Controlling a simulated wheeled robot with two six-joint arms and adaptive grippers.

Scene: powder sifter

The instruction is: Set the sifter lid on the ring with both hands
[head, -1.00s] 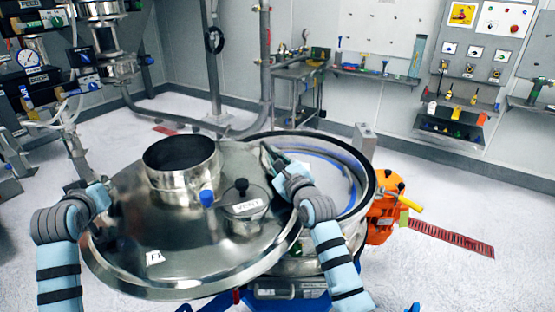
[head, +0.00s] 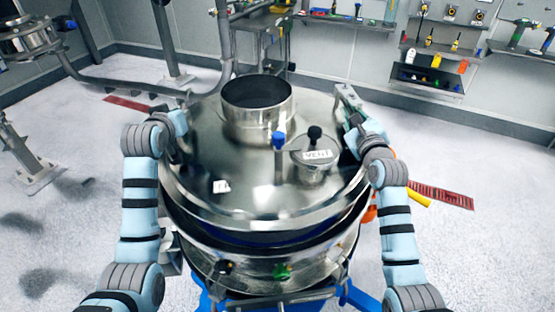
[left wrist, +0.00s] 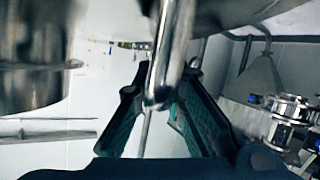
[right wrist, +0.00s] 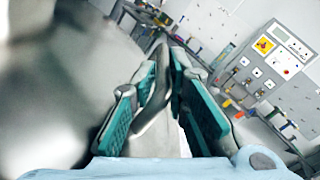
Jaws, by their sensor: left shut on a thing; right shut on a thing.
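The steel sifter lid (head: 245,195), with its wide collar and small vent cap, is over the sifter ring (head: 205,252) in the head view. A dark gap shows between the lid's front rim and the ring; I cannot tell whether they touch at the back. My left gripper (head: 180,122) is at the lid's left edge, shut on a lid handle, seen as a metal bar in the left wrist view (left wrist: 168,60). My right gripper (head: 350,122) is at the right edge, shut on the other handle, which shows in the right wrist view (right wrist: 152,125). The ring's inside is hidden.
An orange part with a yellow handle (head: 418,198) sticks out right of the sifter. A blue stand (head: 355,296) shows below. A workbench (head: 262,30) and wall shelves are at the back.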

